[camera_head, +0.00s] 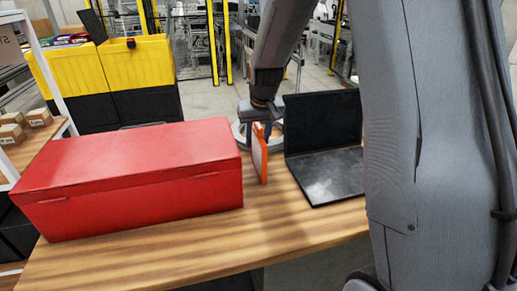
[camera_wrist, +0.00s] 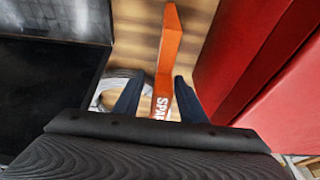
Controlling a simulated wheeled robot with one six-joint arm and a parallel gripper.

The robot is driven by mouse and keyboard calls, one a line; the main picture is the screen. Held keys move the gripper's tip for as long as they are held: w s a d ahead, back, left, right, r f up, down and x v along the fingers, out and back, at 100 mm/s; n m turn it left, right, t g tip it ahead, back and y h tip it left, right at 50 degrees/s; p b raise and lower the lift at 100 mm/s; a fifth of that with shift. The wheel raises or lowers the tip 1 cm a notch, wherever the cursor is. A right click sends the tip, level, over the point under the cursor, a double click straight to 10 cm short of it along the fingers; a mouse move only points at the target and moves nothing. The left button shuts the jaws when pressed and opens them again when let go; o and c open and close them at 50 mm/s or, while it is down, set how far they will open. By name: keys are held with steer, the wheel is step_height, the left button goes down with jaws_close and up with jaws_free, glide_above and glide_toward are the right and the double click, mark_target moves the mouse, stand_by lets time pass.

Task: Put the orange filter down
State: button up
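The orange filter (camera_head: 260,155) is a thin upright panel between the red box and the laptop. Its lower edge is at or very near the wooden table; I cannot tell if it touches. In the wrist view the filter (camera_wrist: 169,45) is seen edge-on, with white lettering near my gripper. My gripper (camera_head: 262,128) is at its top, pointing down. In the wrist view my gripper (camera_wrist: 157,80) has its dark blue fingers on either side of the filter. A gap shows at the left finger; the right finger is close to it or touching.
A large closed red box (camera_head: 130,175) stands close on the left. An open black laptop (camera_head: 325,150) stands close on the right. A pale ring-shaped object (camera_wrist: 105,90) lies behind the filter. The table front (camera_head: 200,255) is clear. Yellow-black bins (camera_head: 140,65) stand beyond.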

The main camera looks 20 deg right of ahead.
steer(key=shift+f, duration=0.35)
jaws_close()
steer(key=shift+w, duration=0.1)
